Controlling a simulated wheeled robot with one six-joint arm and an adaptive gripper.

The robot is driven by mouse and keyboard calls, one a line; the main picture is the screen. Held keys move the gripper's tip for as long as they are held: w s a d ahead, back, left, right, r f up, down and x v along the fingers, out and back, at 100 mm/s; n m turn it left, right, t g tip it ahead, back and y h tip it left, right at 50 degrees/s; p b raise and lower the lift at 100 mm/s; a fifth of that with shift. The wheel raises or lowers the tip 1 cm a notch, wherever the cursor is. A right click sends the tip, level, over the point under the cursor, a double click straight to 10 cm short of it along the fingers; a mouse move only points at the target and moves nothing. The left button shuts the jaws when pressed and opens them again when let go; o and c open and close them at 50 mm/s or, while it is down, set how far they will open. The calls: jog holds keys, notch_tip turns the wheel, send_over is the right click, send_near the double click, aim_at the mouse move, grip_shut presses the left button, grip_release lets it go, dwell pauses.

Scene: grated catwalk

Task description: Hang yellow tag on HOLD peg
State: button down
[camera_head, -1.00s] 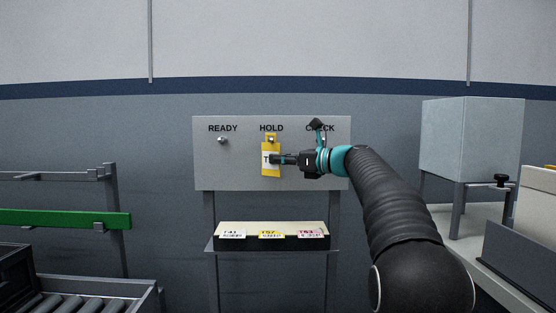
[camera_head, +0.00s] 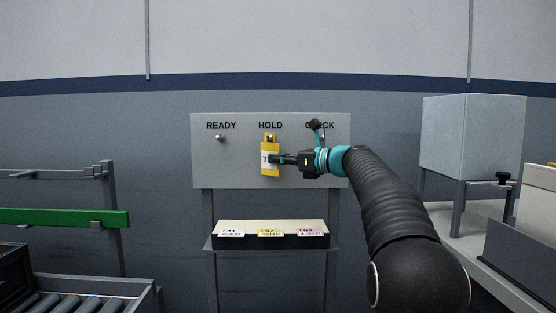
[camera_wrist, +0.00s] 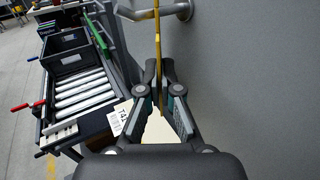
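The yellow tag (camera_head: 270,157) is upright in front of the grey board, below the HOLD label. My gripper (camera_head: 275,160) reaches it from the right and is shut on its body. In the wrist view the tag (camera_wrist: 158,45) shows edge-on as a thin yellow strip between my fingertips (camera_wrist: 159,72). The metal HOLD peg (camera_wrist: 178,11) crosses the strip near its top, showing on both sides of it. The peg appears to pass through the tag's upper opening, but how the tag rests on it cannot be told.
The grey board (camera_head: 230,165) also bears a READY peg (camera_head: 220,138) at left; my wrist covers the area under CHECK. A tray (camera_head: 271,241) with labelled slots stands below. A green rail (camera_head: 60,218) and roller conveyor (camera_head: 85,297) are left, a grey box (camera_head: 470,137) right.

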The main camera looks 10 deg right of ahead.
jog(key=c, duration=1.2)
grip_release()
jog(key=shift+c, duration=0.2)
jog(key=v, duration=1.2)
jog(key=s+a+f+n+g+h, duration=0.55)
jog(key=s+a+f+n, duration=0.45)
jog(key=s+a+f, duration=0.45)
jog(key=s+d+f+n+h, duration=0.1)
jog(key=s+f+n+h, duration=0.3)
jog(key=s+f+n, duration=0.4)
jog(key=s+d+f+n+h, duration=0.2)
jog(key=s+f+n, duration=0.6)
jog(key=s, duration=0.8)
notch_tip(320, 180, down, 2)
jog(key=shift+d+f+h, duration=0.1)
jog(key=shift+d+h, duration=0.25)
jog(key=shift+h, duration=0.5)
